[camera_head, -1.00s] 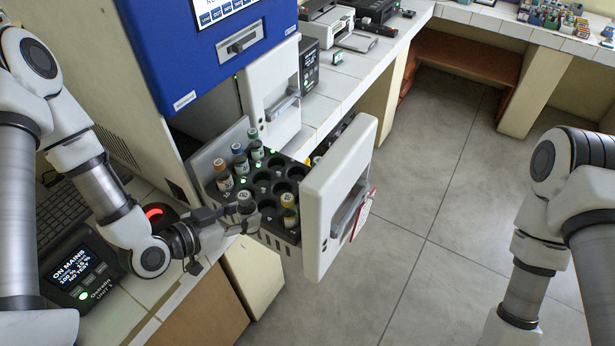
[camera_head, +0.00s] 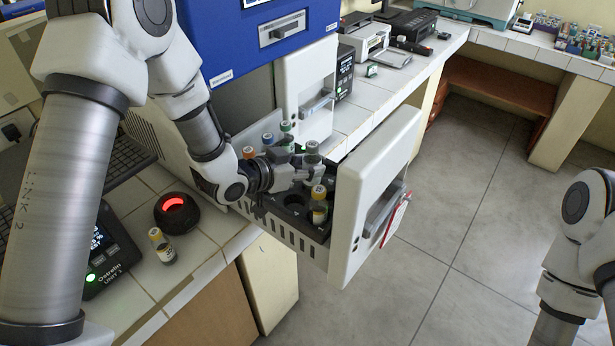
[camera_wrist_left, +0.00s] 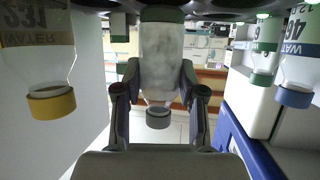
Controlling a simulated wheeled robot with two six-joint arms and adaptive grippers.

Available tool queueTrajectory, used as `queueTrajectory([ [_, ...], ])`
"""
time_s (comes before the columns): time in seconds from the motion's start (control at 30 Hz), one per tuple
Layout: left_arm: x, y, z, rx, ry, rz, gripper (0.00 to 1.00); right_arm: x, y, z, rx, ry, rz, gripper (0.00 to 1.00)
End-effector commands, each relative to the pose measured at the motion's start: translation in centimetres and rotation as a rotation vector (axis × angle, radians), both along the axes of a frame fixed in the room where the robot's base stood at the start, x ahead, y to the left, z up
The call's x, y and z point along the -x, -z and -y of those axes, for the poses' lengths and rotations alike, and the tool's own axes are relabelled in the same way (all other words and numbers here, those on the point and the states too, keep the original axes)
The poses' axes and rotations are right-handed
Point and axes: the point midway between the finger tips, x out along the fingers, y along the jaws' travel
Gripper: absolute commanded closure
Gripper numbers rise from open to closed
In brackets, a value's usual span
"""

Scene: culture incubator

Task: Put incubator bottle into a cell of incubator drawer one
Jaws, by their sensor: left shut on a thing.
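My left gripper (camera_head: 305,168) is shut on a grey-capped bottle (camera_head: 312,150) above the black rack in the open incubator drawer (camera_head: 312,250). The bottle looks upright in the head view. The left wrist view shows it between both fingers, clear-bodied (camera_wrist_left: 162,50), with its grey cap (camera_wrist_left: 158,117) pointing down the picture. Its base is hidden in the head view; I cannot tell whether it is inside a cell. A yellow-capped bottle (camera_head: 318,203) stands in the rack near the drawer front. My right gripper is out of view.
Orange-capped (camera_head: 249,152), blue-capped (camera_head: 267,139) and green-capped (camera_head: 285,128) bottles stand along the drawer's far-left side. The white drawer front (camera_head: 372,200) rises to the right. Another yellow-capped bottle (camera_head: 161,245) stands on the tiled counter by a black, red-lit device (camera_head: 176,212).

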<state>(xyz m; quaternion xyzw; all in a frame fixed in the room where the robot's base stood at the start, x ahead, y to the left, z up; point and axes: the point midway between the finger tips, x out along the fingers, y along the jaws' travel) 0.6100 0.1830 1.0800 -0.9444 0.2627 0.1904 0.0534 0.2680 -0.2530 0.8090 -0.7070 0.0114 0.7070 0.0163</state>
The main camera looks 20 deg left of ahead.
Motion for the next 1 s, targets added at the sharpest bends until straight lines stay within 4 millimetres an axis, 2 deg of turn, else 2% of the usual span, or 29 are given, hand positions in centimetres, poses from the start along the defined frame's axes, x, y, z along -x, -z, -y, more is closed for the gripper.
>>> queueTrajectory([
  [0.1,-0.1,0.6,0.0,0.0,0.0,0.0,1.0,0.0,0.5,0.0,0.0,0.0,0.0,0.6],
  [0.23,-0.1,3.2,0.0,0.001,-0.001,-0.002,1.0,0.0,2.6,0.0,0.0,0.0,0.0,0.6],
  [0.3,-0.1,3.9,0.0,0.001,0.0,0.0,1.0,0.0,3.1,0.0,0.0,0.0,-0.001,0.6],
  [0.5,-0.1,3.5,0.0,0.001,0.0,0.001,1.0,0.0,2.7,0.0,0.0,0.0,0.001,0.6],
  [0.7,-0.1,4.1,0.0,0.001,0.0,0.001,1.0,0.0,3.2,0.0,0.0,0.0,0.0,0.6],
  [0.73,-0.1,4.1,0.0,0.001,0.0,0.001,0.57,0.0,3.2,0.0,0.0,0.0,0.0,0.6],
  [0.8,-0.1,4.0,0.0,0.001,0.0,0.001,0.35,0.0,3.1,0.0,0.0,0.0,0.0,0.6],
  [1.0,-0.1,4.1,0.0,0.0,0.0,0.0,0.35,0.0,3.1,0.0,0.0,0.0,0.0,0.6],
])
